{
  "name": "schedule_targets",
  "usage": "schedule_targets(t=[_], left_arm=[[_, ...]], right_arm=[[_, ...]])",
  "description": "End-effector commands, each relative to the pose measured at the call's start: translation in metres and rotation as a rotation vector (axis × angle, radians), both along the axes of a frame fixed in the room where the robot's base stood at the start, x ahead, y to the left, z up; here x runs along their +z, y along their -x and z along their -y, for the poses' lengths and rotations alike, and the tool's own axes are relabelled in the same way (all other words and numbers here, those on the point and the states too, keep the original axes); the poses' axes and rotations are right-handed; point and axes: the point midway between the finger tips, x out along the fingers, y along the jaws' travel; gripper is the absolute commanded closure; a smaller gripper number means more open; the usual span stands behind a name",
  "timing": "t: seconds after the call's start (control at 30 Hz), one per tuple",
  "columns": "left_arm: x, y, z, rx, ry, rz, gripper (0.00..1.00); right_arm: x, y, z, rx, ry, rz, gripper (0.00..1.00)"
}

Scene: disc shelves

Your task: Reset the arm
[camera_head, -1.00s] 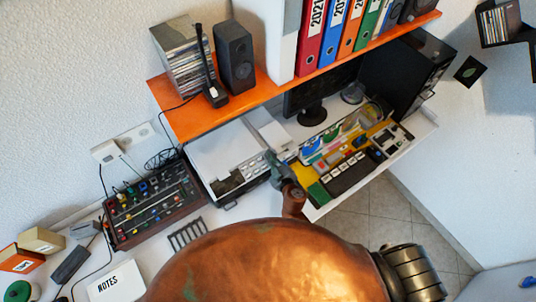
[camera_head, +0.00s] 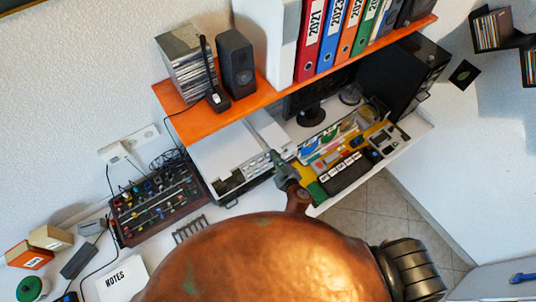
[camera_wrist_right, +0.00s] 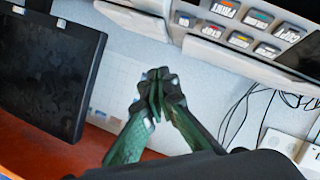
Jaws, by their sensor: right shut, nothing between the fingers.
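My right gripper (camera_head: 279,164) is in the middle of the head view, at the front right corner of the white printer (camera_head: 228,152). In the right wrist view, its green-padded fingers (camera_wrist_right: 155,90) meet at the tips with nothing between them. A large copper-coloured link of my arm fills the bottom middle of the head view and hides part of the desk. My left gripper does not show.
An orange shelf (camera_head: 196,124) above the desk carries discs (camera_head: 186,63), a speaker (camera_head: 236,62) and binders (camera_head: 342,43). A mixer (camera_head: 155,207) stands left of the printer. Open floor (camera_head: 384,213) shows at right.

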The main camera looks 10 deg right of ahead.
Motion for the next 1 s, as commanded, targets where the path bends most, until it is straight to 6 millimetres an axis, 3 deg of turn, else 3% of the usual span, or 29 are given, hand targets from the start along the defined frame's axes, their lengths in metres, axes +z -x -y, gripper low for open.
schedule_targets(t=[0.37, 0.47, 0.57, 0.67, 0.8, 0.9, 1.0], left_arm=[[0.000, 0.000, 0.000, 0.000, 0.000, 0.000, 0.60], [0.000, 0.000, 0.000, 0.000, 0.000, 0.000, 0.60], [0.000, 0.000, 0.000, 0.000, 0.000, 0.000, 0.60], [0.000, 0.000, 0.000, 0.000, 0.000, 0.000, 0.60], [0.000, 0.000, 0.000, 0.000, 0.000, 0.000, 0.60], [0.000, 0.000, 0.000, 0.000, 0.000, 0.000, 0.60], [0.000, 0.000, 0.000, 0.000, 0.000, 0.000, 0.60]], right_arm=[[0.000, 0.000, 0.003, -0.007, -0.002, -0.001, 1.00], [0.004, 0.004, 0.021, -0.059, -0.013, -0.010, 1.00], [0.010, 0.016, 0.060, -0.174, -0.037, -0.041, 1.00], [0.013, 0.041, 0.112, -0.328, -0.078, -0.108, 1.00], [0.008, 0.098, 0.173, -0.520, -0.152, -0.262, 1.00], [0.002, 0.145, 0.198, -0.608, -0.204, -0.397, 1.00], [-0.002, 0.185, 0.205, -0.648, -0.248, -0.518, 1.00]])
